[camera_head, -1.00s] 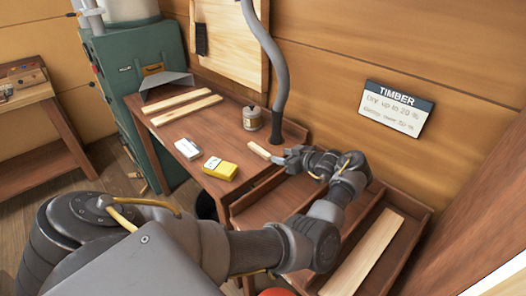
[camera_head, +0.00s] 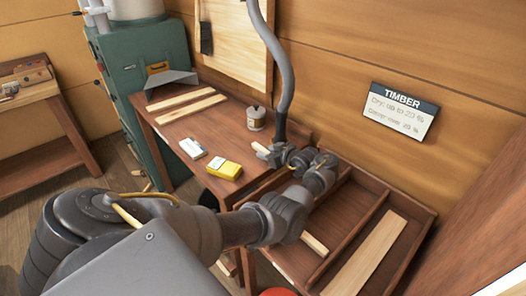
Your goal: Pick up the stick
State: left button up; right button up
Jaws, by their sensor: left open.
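A short pale wooden stick (camera_head: 261,147) shows at the back right of the workbench, by the foot of the grey hose. My left gripper (camera_head: 271,153) is open right at this stick and covers part of it. I cannot tell whether the stick lies between the fingers or whether they touch it. Two longer pale sticks, a back one (camera_head: 180,98) and a front one (camera_head: 191,109), lie side by side on the left of the bench. My right gripper is not in view.
A yellow box (camera_head: 224,169), a white box (camera_head: 193,148) and a can (camera_head: 256,118) stand on the workbench (camera_head: 215,130). A grey hose (camera_head: 284,85) rises behind the gripper. A divided wooden tray (camera_head: 345,206) at right holds a long pale board (camera_head: 368,252) and a shorter piece (camera_head: 315,243).

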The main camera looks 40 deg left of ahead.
pick_arm(q)
jog(key=shift+a+f, duration=0.1)
jog(key=shift+a, duration=0.15)
jog(key=shift+c, duration=0.4)
jog(key=c, duration=0.5)
grip_shut()
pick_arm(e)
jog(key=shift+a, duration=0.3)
